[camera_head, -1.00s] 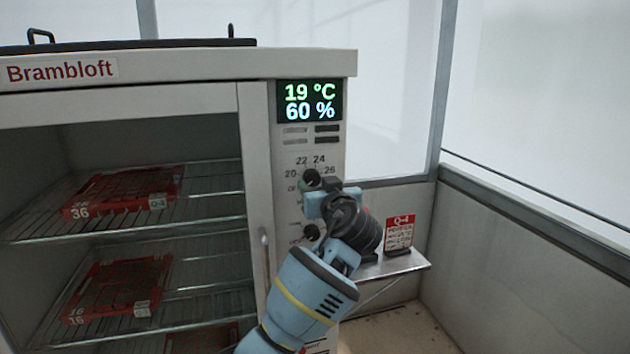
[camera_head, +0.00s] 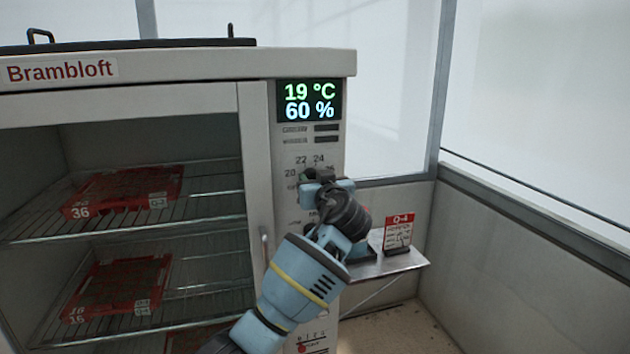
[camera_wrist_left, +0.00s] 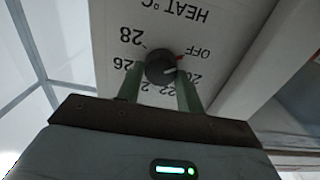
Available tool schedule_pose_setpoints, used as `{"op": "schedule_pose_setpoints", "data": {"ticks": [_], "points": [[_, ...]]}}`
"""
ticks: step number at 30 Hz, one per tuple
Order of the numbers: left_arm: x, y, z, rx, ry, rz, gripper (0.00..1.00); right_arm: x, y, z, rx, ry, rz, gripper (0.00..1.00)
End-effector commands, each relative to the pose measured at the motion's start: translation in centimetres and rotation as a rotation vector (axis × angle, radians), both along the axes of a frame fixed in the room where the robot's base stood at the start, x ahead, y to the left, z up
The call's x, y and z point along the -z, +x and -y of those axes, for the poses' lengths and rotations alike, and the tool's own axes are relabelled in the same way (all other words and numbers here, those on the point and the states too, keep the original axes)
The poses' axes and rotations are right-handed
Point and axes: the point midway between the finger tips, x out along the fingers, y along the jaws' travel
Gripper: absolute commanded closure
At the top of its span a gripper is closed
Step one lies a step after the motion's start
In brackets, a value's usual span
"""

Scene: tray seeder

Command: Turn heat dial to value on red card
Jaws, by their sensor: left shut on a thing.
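The heat dial (camera_wrist_left: 160,67) is a dark round knob on the cabinet's white panel. It appears upside down in the left wrist view, with "HEAT °C", OFF and numbers from 20 to 28 around it. A pale line on its face points towards the side between OFF and 20. My left gripper (camera_wrist_left: 159,86) has one finger on each side of the knob and is shut on it. In the head view, my left gripper (camera_head: 318,179) largely covers the dial. The red card (camera_head: 399,220), headed Q-4, stands right of the cabinet; its smaller text is unreadable. My right gripper is out of view.
The cabinet display (camera_head: 309,101) reads 19 °C and 60 %. A small side shelf (camera_head: 400,262) carries the card. Red trays (camera_head: 120,187) lie on wire racks inside the cabinet at left. A vertical door handle (camera_head: 265,250) stands left of my arm.

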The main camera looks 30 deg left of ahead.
Motion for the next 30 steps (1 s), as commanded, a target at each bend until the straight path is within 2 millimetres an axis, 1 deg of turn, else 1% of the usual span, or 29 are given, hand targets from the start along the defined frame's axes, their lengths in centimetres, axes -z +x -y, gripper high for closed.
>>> {"op": "schedule_pose_setpoints", "data": {"ticks": [7, 14, 21, 30], "points": [[-0.1, 0.0, 0.0, -0.001, 0.02, -0.024, 0.86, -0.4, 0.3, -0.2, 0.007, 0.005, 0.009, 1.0], [-0.2, 0.0, 0.1, -0.001, 0.097, -0.117, 0.86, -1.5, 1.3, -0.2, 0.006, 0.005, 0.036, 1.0], [-0.3, 0.0, 0.1, -0.002, 0.235, -0.276, 0.86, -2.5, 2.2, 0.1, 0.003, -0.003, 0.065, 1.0], [0.2, 0.2, 0.2, 0.0, 0.421, -0.497, 0.86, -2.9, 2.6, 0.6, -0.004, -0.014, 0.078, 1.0]]}}
